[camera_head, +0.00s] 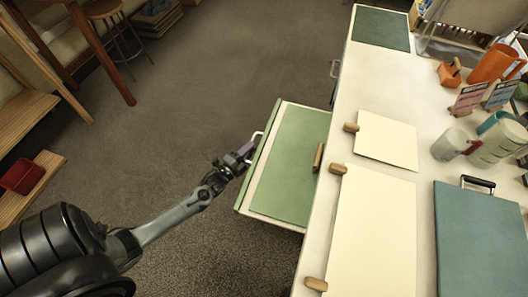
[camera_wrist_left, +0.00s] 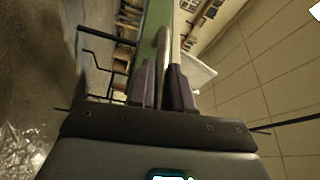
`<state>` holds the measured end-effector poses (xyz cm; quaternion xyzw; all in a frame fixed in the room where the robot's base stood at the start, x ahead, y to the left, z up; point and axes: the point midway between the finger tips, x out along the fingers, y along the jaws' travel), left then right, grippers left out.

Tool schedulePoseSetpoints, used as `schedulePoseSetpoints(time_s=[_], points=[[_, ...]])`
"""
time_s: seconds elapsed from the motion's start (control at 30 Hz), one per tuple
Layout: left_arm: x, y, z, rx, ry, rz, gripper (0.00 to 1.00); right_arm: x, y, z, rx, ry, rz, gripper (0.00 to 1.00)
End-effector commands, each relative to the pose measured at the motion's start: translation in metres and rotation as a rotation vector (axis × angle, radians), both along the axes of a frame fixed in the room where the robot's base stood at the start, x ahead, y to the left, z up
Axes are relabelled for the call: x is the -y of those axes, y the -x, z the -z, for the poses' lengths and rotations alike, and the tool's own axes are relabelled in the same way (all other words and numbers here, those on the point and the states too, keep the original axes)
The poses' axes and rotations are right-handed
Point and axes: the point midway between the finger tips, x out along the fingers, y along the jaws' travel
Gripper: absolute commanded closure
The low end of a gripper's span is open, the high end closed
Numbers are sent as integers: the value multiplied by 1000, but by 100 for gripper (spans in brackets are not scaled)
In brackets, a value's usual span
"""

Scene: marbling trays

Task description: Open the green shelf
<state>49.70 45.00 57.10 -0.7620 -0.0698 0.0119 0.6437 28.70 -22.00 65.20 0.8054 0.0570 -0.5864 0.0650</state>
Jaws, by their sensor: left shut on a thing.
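The green shelf (camera_head: 250,180) is a shallow drawer that stands pulled out from the left side of the white table. A flat green sheet (camera_head: 290,165) lies in it. My left gripper (camera_head: 245,151) is at the shelf's front, shut on its pale metal handle (camera_head: 256,136). In the left wrist view my left gripper's fingers (camera_wrist_left: 162,85) sit either side of the handle bar (camera_wrist_left: 163,45), with the green front (camera_wrist_left: 150,45) close by. The shelf's inner end is hidden under the tabletop. My right gripper is not in view.
The white table (camera_head: 360,80) carries cream sheets (camera_head: 375,225), a blue-green case (camera_head: 480,245), cups and an orange container (camera_head: 493,62). Another handle (camera_head: 334,69) shows farther along the table's side. The grey floor (camera_head: 190,90) left of the shelf is clear.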

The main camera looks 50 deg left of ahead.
Motion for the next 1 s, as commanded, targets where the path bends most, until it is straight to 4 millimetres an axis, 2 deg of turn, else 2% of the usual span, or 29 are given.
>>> schedulePoseSetpoints(time_s=[0.03, 0.2, 0.4, 0.6, 0.97, 1.0], points=[[-12, 6, -2, 0, -5, 1, 100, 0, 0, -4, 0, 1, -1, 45], [-42, 23, -1, 0, -4, 1, 100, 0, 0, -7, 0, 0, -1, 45], [-64, 35, -1, 2, -1, 2, 100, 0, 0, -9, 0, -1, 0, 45], [-74, 41, -1, 2, -1, 1, 100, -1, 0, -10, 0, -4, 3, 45], [-76, 42, -1, 3, 0, 0, 100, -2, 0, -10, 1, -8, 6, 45], [-76, 42, -1, 3, 0, 0, 79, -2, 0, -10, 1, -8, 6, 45]])
